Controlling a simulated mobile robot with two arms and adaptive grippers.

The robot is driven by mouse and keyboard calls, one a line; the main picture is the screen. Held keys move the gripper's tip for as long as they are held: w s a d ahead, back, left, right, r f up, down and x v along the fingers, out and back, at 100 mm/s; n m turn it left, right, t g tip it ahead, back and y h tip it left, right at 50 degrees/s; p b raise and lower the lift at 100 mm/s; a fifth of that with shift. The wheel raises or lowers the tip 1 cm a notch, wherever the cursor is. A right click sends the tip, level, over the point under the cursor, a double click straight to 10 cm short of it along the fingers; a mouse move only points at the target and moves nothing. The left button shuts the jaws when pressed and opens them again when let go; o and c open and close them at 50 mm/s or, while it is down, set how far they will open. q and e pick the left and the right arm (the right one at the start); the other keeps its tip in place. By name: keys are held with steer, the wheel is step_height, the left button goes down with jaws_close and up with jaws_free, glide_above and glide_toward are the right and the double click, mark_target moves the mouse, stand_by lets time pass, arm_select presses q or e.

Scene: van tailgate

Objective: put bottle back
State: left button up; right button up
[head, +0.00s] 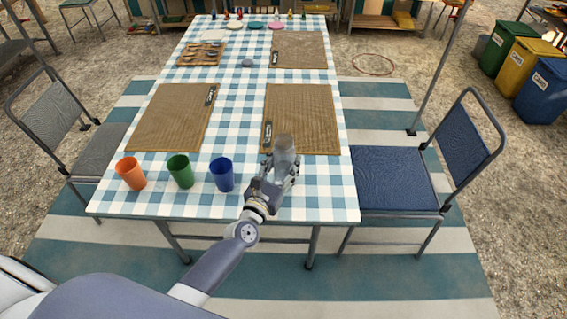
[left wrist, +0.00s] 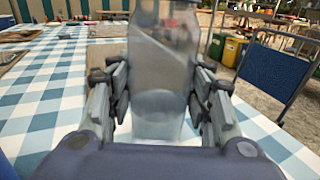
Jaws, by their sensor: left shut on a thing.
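A clear bottle (head: 285,147) stands upright between the fingers of my left gripper (head: 279,170), near the front right of the checked table (head: 240,200). The left wrist view shows the bottle (left wrist: 163,85) close up, with the fingers (left wrist: 160,100) on both sides of it. My left gripper is shut on the bottle. The bottle overlaps the lower edge of the right front mat (head: 305,115) in the head view. I cannot tell whether its base touches the table. My right gripper is not in view.
Orange (head: 131,173), green (head: 180,170) and blue (head: 221,174) cups stand left of the gripper along the front edge. Another woven mat (head: 165,120) lies at left. A cutlery tray (head: 201,54) and plates (head: 254,25) are farther back. Chairs (head: 395,180) flank the table.

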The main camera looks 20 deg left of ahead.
arm_select(q)
steer(key=o, duration=1.3)
steer(key=shift+f, duration=0.15)
steer(key=shift+r, duration=0.2)
steer(key=shift+s+f, duration=0.1)
steer(key=shift+s, duration=0.15)
steer(key=s, duration=0.3)
steer(key=s+a+b, duration=0.1)
steer(key=s, duration=0.6)
steer(key=shift+s+a, duration=0.15)
steer(key=shift+s+b, duration=0.3)
steer(key=shift+s, duration=0.25)
